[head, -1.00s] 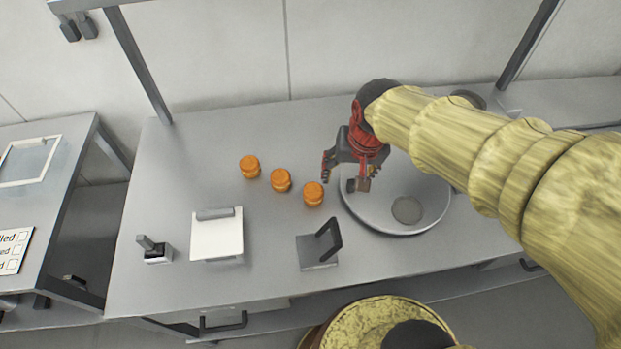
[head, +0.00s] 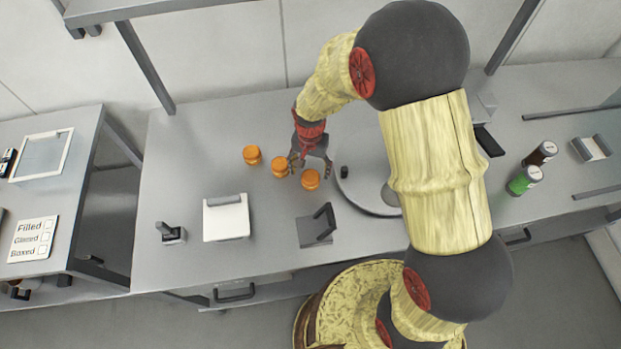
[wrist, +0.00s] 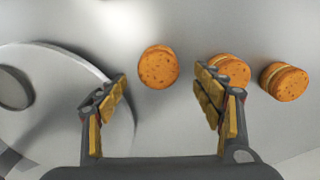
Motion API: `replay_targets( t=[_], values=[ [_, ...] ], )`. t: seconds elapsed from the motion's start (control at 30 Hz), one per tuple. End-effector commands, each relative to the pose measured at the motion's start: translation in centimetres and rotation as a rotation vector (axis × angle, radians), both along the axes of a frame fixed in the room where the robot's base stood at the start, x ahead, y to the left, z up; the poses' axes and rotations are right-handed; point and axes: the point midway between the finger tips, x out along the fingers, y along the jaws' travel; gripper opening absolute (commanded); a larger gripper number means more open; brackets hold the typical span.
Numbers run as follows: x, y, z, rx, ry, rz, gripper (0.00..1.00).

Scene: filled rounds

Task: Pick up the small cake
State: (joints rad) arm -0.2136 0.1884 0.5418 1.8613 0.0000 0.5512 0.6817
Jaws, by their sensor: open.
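Three small round orange-brown cakes stand in a slanting row on the grey table. In the head view they are the left cake (head: 252,155), the middle cake (head: 279,166) and the right cake (head: 311,179). My gripper (head: 309,170) is open and empty, over the right end of the row. In the wrist view the right cake (wrist: 158,67) shows ahead of the gap between the open fingers (wrist: 160,95). The middle cake (wrist: 231,70) is partly hidden behind one finger. The left cake (wrist: 284,81) is clear of the fingers.
A round metal plate (head: 360,190) lies right of the cakes, partly behind my arm. A white-topped block (head: 226,217), a dark-handled press (head: 317,228) and a small lever device (head: 171,233) stand nearer the front edge. Two bottles, one green (head: 524,180), stand at right.

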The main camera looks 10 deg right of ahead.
Motion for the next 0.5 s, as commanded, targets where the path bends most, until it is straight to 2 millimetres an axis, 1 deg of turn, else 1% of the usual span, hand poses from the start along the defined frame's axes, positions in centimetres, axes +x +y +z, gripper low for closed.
replay_targets(
  t=[0.13,0.33,0.4,0.5],
  values=[
    [-0.1,-0.1,-1.4,0.000,0.001,0.000,0.68],
    [-0.1,-0.2,-4.3,-0.001,0.003,0.000,0.68],
    [-0.1,-0.2,-4.8,0.000,0.000,0.001,0.68],
    [0.0,-0.2,-4.9,0.000,-0.001,0.001,0.68]
  ],
)
